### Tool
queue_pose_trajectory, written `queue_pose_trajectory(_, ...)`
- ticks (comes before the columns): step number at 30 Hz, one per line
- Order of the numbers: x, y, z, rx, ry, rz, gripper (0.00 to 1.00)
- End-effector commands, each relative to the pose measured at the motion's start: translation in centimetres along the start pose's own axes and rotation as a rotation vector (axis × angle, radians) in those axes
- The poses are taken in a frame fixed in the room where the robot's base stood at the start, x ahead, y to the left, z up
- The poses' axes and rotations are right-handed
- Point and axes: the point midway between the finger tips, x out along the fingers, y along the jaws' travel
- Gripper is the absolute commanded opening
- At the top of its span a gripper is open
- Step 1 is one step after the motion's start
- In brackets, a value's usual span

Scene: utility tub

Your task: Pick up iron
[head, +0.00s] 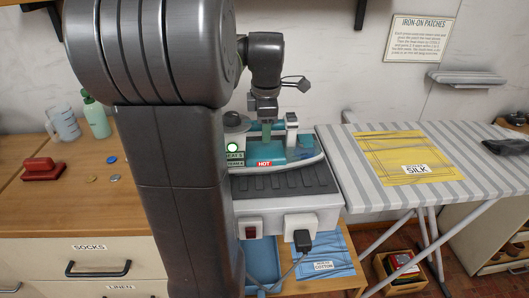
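The iron (297,154) has a teal body with a red "HOT" label. It rests on a grey ribbed stand (318,180) at the counter's right end. A dial, a lit green lamp and heat and steam labels show at its left. My gripper (266,117) points down over the middle of the iron, close to its top. Its fingers are small and partly merge with the iron's parts, so I cannot tell whether they are open, shut or touching the handle. My arm hides the area left of the iron.
A striped ironing board (375,193) with a yellow silk cloth (407,157) stands to the right. On the wooden counter (80,211) at left are a red brush-like object (42,170), a green bottle (96,117) and a measuring jug (63,123). A plug and cable hang at the stand's front.

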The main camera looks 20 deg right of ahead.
Motion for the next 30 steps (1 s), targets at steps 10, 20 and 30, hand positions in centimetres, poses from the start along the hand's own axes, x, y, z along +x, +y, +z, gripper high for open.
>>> queue_pose_trajectory(10,-0.2,0.1,0.0,0.000,-0.001,0.004,0.00)
queue_pose_trajectory(20,-1.8,0.5,0.0,0.000,-0.002,0.007,0.00)
queue_pose_trajectory(30,-7.6,1.6,0.0,0.000,-0.002,0.007,0.00)
